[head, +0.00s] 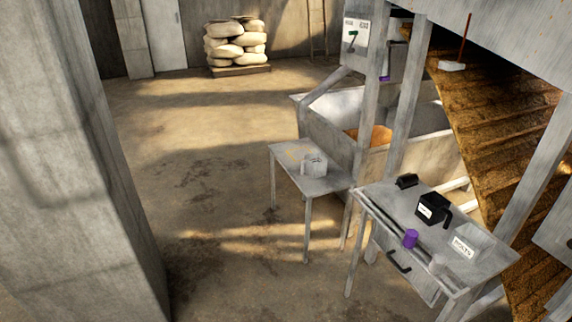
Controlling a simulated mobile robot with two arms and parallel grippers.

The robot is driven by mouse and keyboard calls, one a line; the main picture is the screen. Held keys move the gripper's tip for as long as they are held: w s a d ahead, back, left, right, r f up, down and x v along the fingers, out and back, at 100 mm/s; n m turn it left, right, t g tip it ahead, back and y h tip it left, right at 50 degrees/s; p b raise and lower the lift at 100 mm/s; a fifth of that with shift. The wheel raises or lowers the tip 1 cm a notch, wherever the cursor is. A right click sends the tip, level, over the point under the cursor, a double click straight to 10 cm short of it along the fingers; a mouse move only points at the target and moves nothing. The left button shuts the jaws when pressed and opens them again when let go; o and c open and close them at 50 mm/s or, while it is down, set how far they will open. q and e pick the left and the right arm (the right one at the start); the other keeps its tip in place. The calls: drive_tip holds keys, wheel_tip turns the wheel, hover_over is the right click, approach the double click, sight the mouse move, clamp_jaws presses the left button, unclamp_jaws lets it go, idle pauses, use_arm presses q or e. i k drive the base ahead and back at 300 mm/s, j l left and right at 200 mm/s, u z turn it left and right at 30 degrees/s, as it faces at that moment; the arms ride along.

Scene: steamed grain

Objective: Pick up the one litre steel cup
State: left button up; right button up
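A small pale grey, roughly cylindrical vessel (313,165) stands on the small grey table (328,184) near the middle of the head view. It has darker marks on its side and may be the steel cup, but it is too small to be sure. No other thing in view clearly looks like a steel cup. Neither of my grippers is in view.
A trough (330,135) stands behind. A concrete pillar (75,160) fills the left. Open floor (215,190) lies between.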

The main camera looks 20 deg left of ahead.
sight(315, 164)
drive_tip(key=u, duration=0.5)
drive_tip(key=i+j+z, duration=0.25)
drive_tip(key=i+j, duration=0.6)
drive_tip(key=i, duration=0.1)
